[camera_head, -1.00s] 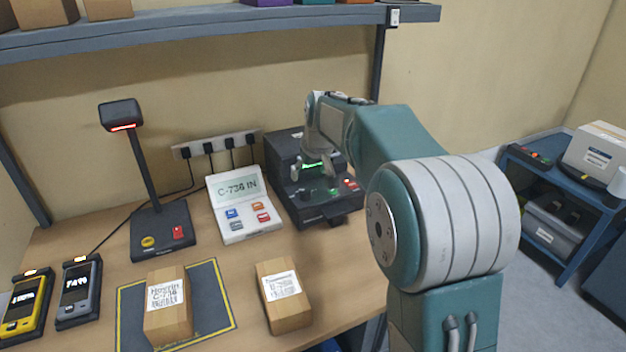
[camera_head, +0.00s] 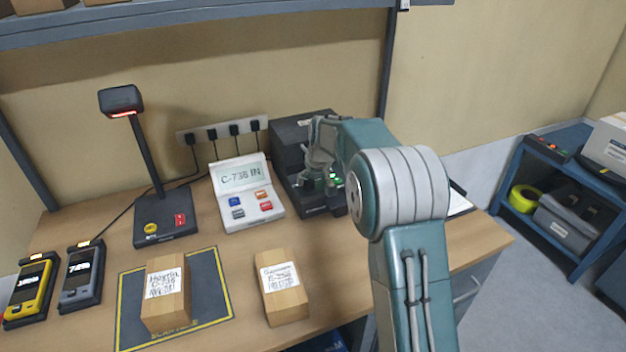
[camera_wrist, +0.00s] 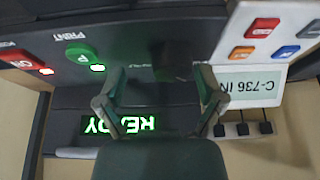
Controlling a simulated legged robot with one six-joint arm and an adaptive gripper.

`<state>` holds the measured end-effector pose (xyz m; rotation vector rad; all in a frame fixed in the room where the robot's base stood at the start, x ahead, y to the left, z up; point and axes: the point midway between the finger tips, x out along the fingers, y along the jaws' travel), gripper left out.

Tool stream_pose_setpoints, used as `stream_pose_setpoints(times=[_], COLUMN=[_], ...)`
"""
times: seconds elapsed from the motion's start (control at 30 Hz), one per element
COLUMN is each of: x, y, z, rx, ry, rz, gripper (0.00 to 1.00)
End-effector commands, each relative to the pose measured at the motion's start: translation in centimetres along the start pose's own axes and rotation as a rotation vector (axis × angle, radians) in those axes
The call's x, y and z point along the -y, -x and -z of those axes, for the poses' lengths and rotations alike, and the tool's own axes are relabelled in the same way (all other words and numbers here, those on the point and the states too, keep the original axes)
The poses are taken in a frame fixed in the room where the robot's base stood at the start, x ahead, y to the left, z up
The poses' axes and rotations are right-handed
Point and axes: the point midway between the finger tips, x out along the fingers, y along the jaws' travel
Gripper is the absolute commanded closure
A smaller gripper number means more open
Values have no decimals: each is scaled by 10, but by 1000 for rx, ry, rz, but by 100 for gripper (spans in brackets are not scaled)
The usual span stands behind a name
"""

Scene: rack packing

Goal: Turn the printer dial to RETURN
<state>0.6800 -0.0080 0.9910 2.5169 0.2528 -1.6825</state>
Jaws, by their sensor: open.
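The black printer (camera_head: 290,133) stands at the back right of the desk, partly hidden by my arm. My gripper (camera_head: 318,182) is at its front. In the wrist view, which is upside down, my gripper (camera_wrist: 158,75) is open, its two fingers apart over the dark printer face. A lit green READY display (camera_wrist: 118,124), a green PRINT button (camera_wrist: 82,56) and a red ON button (camera_wrist: 22,62) show there. I cannot make out the dial clearly; the area between the fingertips is dark, with faint lettering. Whether the fingers touch anything is unclear.
A white C-736 IN panel (camera_head: 246,190) stands just left of the printer. A scanner stand (camera_head: 146,160), two handheld devices (camera_head: 30,290) (camera_head: 82,277) and two boxes (camera_head: 165,293) (camera_head: 283,287) are farther left and in front. A blue cart (camera_head: 570,245) stands right.

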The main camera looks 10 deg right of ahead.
Motion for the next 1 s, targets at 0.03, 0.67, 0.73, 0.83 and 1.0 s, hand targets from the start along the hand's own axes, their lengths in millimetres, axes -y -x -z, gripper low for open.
stream_pose_setpoints(times=[0.03, 0.67, 0.73, 0.83, 1.0], x=[2, -1, -1, -1, 0], y=[-4, -7, -7, -8, -9], z=[0, -1, -1, -1, -1], rx=[1, 2, 3, 4, 5], ry=[2, 0, -1, -10, -56], rz=[0, 0, -2, -5, -23], gripper=[12, 95, 95, 95, 95])
